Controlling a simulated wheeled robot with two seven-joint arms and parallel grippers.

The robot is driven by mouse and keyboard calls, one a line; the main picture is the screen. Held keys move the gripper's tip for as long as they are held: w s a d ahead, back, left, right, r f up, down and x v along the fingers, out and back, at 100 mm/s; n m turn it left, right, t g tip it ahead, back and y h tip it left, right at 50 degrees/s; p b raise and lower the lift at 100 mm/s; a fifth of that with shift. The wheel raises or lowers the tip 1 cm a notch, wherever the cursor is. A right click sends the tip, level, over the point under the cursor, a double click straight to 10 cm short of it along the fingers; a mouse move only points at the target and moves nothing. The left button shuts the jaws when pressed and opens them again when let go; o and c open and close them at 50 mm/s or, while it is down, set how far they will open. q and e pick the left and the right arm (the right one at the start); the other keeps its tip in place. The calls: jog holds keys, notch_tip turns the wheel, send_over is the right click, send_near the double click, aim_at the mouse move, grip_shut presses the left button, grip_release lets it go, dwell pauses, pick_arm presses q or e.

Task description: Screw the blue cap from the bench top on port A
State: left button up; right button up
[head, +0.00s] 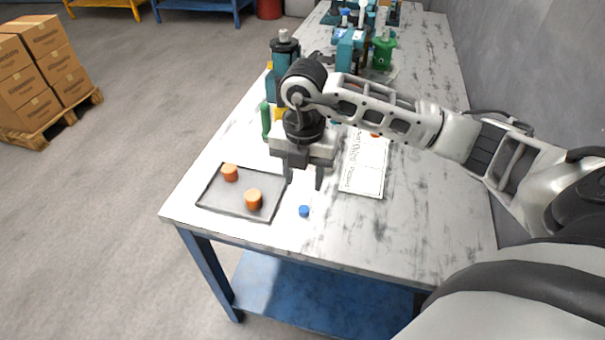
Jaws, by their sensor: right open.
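A small blue cap (304,211) stands on the bench top (345,235) near its front edge, just right of a tray. My right gripper (304,180) is open and points down, above and slightly behind the cap, apart from it. Nothing shows between its fingers. My right arm comes in from the right over the bench. Port A cannot be made out; my arm and gripper cover part of the teal equipment (286,62) behind them. My left gripper does not show.
A printed sheet (364,170) lies to the right. A green bottle (384,50) and more equipment stand farther back. The front right bench area is clear.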

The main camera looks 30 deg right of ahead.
aim_at(304, 209)
jog(key=shift+d+f, duration=0.1)
jog(key=shift+f, duration=0.3)
notch_tip(304, 209, down, 6)
jog(key=b, duration=0.5)
jog(key=shift+f+b, duration=0.55)
jog(key=shift+f, duration=0.1)
jog(key=shift+f+b, duration=0.3)
jog(key=shift+f, duration=0.1)
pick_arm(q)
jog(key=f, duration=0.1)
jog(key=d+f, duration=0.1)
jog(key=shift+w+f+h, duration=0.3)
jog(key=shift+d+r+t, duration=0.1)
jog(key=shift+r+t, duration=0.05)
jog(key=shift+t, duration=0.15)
pick_arm(e)
grip_shut()
